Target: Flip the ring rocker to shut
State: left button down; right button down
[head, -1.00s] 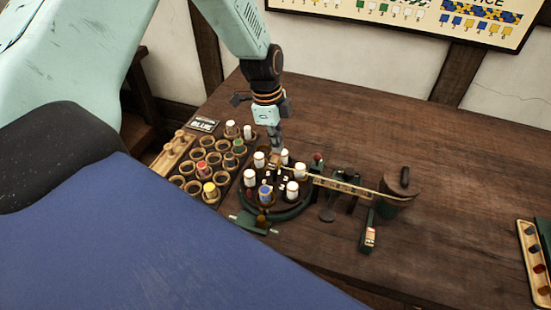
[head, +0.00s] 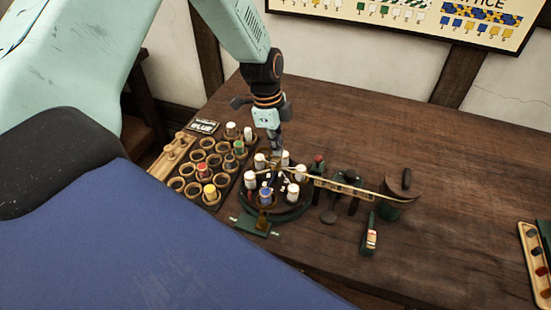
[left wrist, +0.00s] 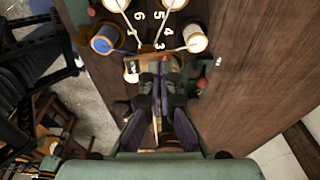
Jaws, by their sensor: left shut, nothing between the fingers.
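A dark green round stand (head: 292,212) carries a ring of white-capped bobbins (head: 300,172) and one blue bobbin (head: 266,195). A green plate (head: 250,226) with a brownish tab (head: 263,222) juts from its front edge. I cannot tell for sure which part is the ring rocker. My left gripper (head: 277,158) is shut and empty, pointing down at the far side of the ring between two white bobbins. In the left wrist view its fingertips (left wrist: 160,68) are over a wooden piece (left wrist: 146,60) by the numbered disc; contact is unclear. My right gripper is not in view.
A rack of round holders with coloured bobbins (head: 209,192) stands left of the ring. A tan slat (head: 343,187) runs right to a dark green pot (head: 397,205). A wooden tray (head: 534,262) lies at the far right.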

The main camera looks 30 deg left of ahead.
pick_arm(q)
notch_tip(320, 180, up, 8)
jog(key=p, duration=0.5)
jog(key=shift+f, duration=0.25)
jog(key=shift+f, duration=0.15)
dwell(0.3)
